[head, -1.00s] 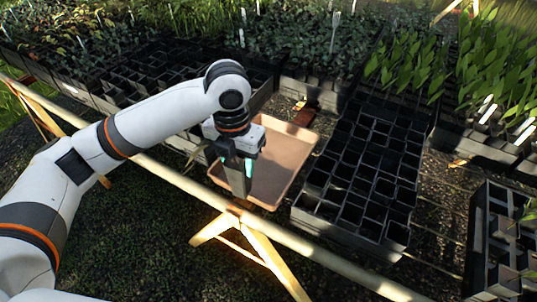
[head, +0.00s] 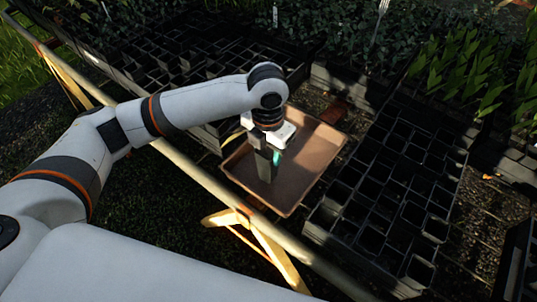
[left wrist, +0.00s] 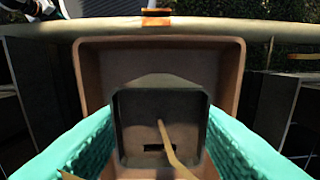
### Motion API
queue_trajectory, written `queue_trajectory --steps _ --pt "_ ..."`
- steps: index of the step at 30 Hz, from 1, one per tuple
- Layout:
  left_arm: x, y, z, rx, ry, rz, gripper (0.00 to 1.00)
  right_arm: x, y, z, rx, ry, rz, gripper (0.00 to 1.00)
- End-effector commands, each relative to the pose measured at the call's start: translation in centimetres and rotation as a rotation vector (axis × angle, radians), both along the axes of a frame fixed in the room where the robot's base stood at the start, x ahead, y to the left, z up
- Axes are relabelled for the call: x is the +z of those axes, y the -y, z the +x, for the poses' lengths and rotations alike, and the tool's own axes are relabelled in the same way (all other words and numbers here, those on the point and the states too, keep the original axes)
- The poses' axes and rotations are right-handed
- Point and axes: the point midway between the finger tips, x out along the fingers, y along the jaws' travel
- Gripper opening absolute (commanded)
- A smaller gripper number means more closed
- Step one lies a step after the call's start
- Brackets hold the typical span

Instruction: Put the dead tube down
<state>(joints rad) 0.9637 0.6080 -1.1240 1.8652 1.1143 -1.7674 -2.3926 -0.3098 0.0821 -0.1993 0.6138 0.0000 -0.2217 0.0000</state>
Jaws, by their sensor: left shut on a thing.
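My left gripper (head: 268,155) is shut on the dead tube (head: 265,168), a dark grey square pot held roughly upright. In the left wrist view the tube (left wrist: 135,145) sits between the teal finger pads, its square open top facing the camera, with a dry tan stem in it. The brown tray (head: 313,157) lies under the tube; its rim also shows around the tube in the left wrist view (left wrist: 90,75). I cannot tell whether the tube's base touches the tray floor. My right gripper is not in view.
A block of black, mostly empty tubes (head: 385,185) stands right of the tray. Leafy green plants (head: 465,70) grow beyond it. A wooden rail (head: 200,175) runs along the near edge. The tray's far and right floor is bare.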

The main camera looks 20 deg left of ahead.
Motion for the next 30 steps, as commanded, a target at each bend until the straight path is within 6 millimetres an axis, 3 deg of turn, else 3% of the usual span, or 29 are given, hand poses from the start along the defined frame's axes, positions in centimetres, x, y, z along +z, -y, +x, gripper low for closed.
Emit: queue_trajectory --steps 5,15,16,19,30 --pt "-2.4 0.0 0.0 0.001 -0.002 0.002 0.04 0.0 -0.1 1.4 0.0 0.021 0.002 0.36" --pt "-2.7 0.0 0.0 0.0 0.0 0.0 0.04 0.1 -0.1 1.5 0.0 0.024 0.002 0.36" --pt "-2.8 0.0 0.0 0.0 0.0 0.0 0.48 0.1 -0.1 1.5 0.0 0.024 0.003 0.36" --pt "-2.7 0.0 0.0 0.0 0.0 0.0 0.64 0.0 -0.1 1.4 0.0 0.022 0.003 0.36" --pt "-2.3 0.0 0.0 0.0 0.001 0.001 0.66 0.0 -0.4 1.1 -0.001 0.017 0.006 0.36"
